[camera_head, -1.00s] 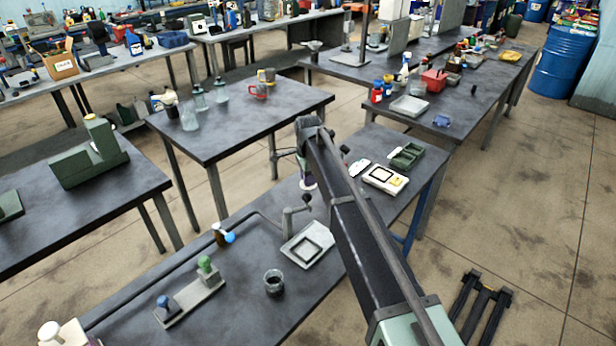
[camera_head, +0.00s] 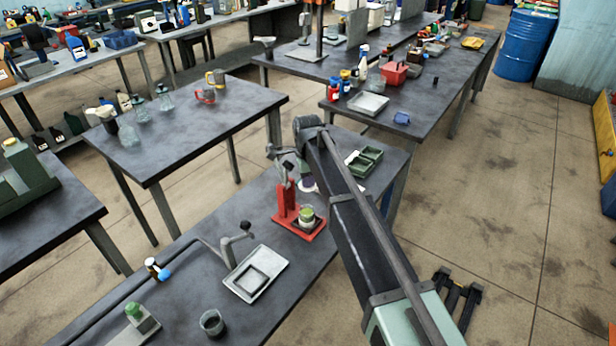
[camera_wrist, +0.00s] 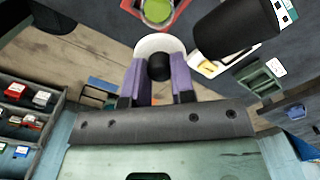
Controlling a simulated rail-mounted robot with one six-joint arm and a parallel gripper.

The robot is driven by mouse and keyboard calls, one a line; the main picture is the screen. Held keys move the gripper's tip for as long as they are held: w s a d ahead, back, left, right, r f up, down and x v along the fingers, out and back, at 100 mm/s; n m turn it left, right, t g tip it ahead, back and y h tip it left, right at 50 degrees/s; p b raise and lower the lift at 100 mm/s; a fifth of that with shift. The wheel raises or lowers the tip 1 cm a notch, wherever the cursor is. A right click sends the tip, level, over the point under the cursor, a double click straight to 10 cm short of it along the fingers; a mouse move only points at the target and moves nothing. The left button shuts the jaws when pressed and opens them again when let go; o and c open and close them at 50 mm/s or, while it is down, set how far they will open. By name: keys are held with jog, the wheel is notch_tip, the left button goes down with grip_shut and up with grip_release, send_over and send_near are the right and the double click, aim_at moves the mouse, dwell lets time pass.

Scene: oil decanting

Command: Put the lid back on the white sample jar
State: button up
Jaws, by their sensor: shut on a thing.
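My gripper (camera_wrist: 158,85) has purple fingers shut on the black knob (camera_wrist: 158,67) of a round white lid (camera_wrist: 148,46). In the head view my arm covers most of the gripper, and a sliver of the white lid (camera_head: 308,188) shows over the bench. I cannot pick out the white sample jar for certain in either view. A red stand (camera_head: 284,198) with a small green-topped pot (camera_head: 306,216) stands on the bench, left of my arm. The same red stand (camera_wrist: 181,8) and green top (camera_wrist: 157,11) show beyond the lid in the wrist view.
A green tray (camera_head: 368,157) is at the bench's far end. Another table (camera_head: 190,125) with glass flasks stands behind. Floor is open at right.

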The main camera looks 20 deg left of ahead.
aim_at(307, 210)
jog(key=shift+s+a+f+b, duration=0.15)
jog(key=shift+f+b, duration=0.1)
jog(key=shift+f, duration=0.35)
jog(key=shift+s+d+f+b, duration=0.15)
jog(key=shift+f+b, duration=0.1)
jog(key=shift+f, duration=0.3)
jog(key=shift+f+b, duration=0.55)
jog(key=shift+f, duration=0.1)
notch_tip(307, 210, down, 6)
jog(key=b, duration=0.6)
jog(key=shift+f, duration=0.1)
jog(key=shift+f+b, duration=0.15)
jog(key=shift+b, duration=0.2)
jog(key=o, duration=1.5)
jog(key=shift+c, duration=0.2)
